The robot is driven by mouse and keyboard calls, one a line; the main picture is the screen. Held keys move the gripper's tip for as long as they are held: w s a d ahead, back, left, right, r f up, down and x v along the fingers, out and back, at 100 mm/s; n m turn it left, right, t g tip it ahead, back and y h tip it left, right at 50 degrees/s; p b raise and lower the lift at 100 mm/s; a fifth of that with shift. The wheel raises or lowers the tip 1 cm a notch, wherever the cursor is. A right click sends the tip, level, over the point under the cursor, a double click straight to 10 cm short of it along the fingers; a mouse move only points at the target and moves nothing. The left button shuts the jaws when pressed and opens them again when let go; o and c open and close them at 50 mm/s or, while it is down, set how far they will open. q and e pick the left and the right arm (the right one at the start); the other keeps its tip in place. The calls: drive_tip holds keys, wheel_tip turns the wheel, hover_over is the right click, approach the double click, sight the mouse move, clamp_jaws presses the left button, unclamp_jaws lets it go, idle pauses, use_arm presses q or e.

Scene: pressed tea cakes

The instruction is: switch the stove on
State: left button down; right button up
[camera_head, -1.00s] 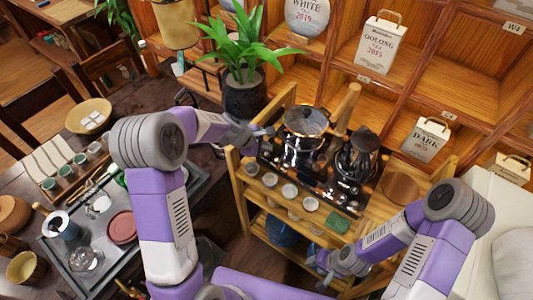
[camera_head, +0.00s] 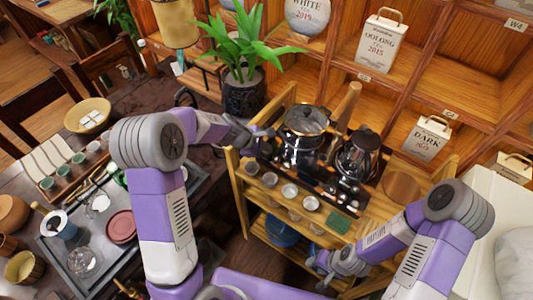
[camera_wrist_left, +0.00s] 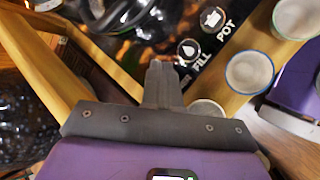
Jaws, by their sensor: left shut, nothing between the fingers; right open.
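The stove (camera_head: 345,198) is a dark glossy panel on the wooden cart, with a kettle (camera_head: 305,128) and a second dark glass pot (camera_head: 357,155) on it. In the left wrist view, its front edge carries round icons labelled FILL (camera_wrist_left: 189,49) and POT (camera_wrist_left: 213,18). My left gripper (camera_head: 268,131) is shut and empty at the stove's left end; in the wrist view its closed fingertips (camera_wrist_left: 160,68) point at the panel edge just beside the FILL icon. Whether they touch the panel I cannot tell. My right gripper (camera_head: 322,264) is open, low in front of the cart.
Several small cups (camera_head: 290,190) line the cart's front strip, close to my left gripper. A green block (camera_head: 338,223) lies near them. A potted plant (camera_head: 243,85) stands behind. A tray (camera_head: 70,262) with tea ware is at left.

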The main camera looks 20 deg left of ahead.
sight(265, 154)
use_arm(q)
drive_tip(key=shift+f, duration=0.25)
idle(0.5)
drive_tip(key=shift+r, duration=0.1)
drive_tip(key=shift+r+p, duration=0.5)
drive_tip(key=shift+r, duration=0.15)
drive_tip(key=shift+r, duration=0.1)
wheel_tip(265, 154, up, 5)
drive_tip(key=p, duration=0.5)
idle(0.3)
drive_tip(key=shift+s, duration=0.1)
idle(0.6)
